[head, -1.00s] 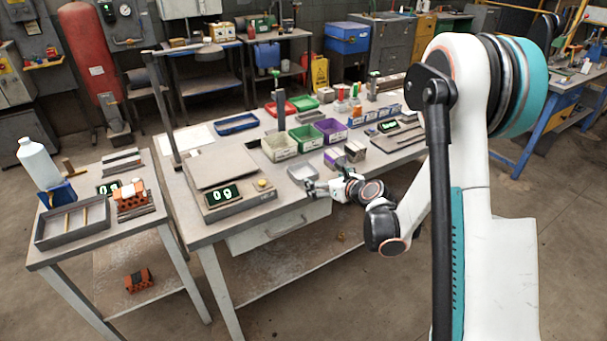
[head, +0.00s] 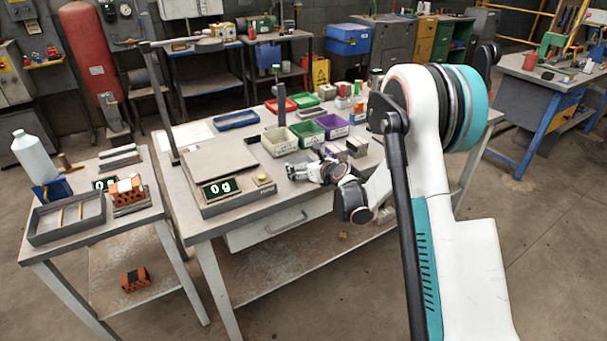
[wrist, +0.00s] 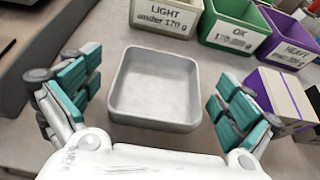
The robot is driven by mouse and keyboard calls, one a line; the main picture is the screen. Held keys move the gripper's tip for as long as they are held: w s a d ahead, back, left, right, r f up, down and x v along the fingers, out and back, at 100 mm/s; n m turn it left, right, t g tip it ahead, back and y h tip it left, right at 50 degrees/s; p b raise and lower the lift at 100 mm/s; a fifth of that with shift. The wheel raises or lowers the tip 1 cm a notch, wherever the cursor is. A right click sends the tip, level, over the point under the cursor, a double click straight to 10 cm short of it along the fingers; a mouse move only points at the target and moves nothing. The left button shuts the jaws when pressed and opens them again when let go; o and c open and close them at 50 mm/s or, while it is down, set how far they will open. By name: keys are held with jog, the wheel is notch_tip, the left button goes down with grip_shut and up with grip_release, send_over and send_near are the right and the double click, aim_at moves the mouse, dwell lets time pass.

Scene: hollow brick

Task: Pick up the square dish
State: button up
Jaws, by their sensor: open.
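The square dish (wrist: 155,92) is a shallow grey metal tray with rounded corners, lying flat and empty on the workbench in the wrist view. My gripper (wrist: 158,88) is open, with one teal-padded finger to the left of the dish and the other to its right. Gaps show between both fingers and the dish walls, so nothing is held. In the head view my gripper (head: 293,170) is low over the bench's front edge and largely hides the dish.
Bins marked LIGHT (wrist: 166,16), OK (wrist: 234,25) and HEAVY (wrist: 290,40) stand behind the dish. A purple and beige block (wrist: 282,98) is close right of my right finger. A scale (head: 222,187) reading 00 stands to the left. A side table (head: 120,225) is further left.

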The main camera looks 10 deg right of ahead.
jog(key=shift+w+a+f, duration=0.1)
jog(key=shift+w, duration=0.25)
jog(key=shift+c, duration=0.3)
jog(key=c, duration=1.1)
